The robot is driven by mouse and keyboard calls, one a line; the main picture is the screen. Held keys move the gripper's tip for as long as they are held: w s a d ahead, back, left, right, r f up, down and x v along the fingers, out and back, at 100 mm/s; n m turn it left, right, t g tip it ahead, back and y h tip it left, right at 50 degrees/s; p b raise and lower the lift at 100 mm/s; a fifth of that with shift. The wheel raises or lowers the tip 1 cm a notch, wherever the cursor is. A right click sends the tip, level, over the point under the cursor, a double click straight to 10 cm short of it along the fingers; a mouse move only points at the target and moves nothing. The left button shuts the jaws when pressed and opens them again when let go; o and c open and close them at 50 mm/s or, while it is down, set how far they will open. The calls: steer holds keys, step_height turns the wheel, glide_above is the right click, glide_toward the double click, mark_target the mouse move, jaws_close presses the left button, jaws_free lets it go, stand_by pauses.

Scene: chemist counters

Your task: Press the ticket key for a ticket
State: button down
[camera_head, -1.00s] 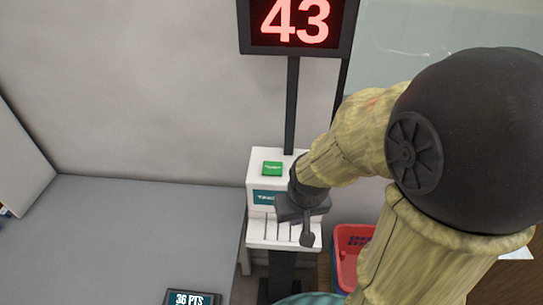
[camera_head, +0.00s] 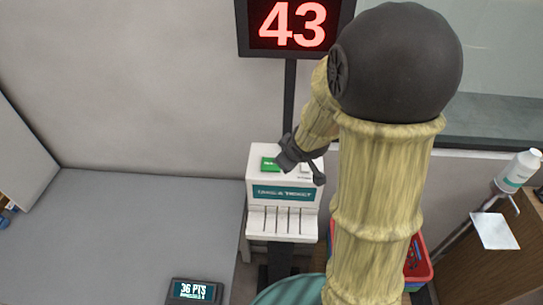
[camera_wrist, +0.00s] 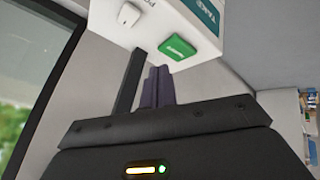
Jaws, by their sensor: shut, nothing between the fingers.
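The white ticket machine (camera_head: 257,182) stands on a dark post, with a teal "TAKE A TICKET" label on its front. A green key (camera_head: 268,163) sits on its top, partly covered by my gripper (camera_head: 288,156) in the head view. A white key (camera_head: 305,168) is to its right. In the wrist view the green key (camera_wrist: 178,47) and the white key (camera_wrist: 130,14) show clearly. My shut, empty fingers (camera_wrist: 158,76) point toward the green key, with a gap between them in that picture. Height above the key is hard to tell.
A red "43" display (camera_head: 291,24) hangs on a pole behind the machine. A grey counter (camera_head: 130,235) with a "36 PTS" device (camera_head: 194,291) is at left. Red baskets (camera_head: 418,262) and a wooden cabinet with a white bottle (camera_head: 518,170) are at right.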

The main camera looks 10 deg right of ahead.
steer(key=w+a+r+n+t+y+p, duration=0.1)
steer(key=w+a+r+n+y+p, duration=0.1)
steer(key=w+n, duration=0.4)
steer(key=shift+w+a+r+n+y+p, duration=0.25)
steer(key=shift+a+r+n+y+p, duration=0.2)
steer(key=shift+y, duration=0.55)
steer(key=shift+d+f, duration=0.1)
steer(key=shift+d, duration=0.1)
steer(key=b, duration=0.8)
glide_toward(267, 159)
steer(key=x, duration=0.4)
steer(key=shift+w+a, duration=0.2)
steer(key=shift+w, duration=0.1)
steer(key=shift+f+b, duration=0.4)
steer(key=shift+b, duration=0.1)
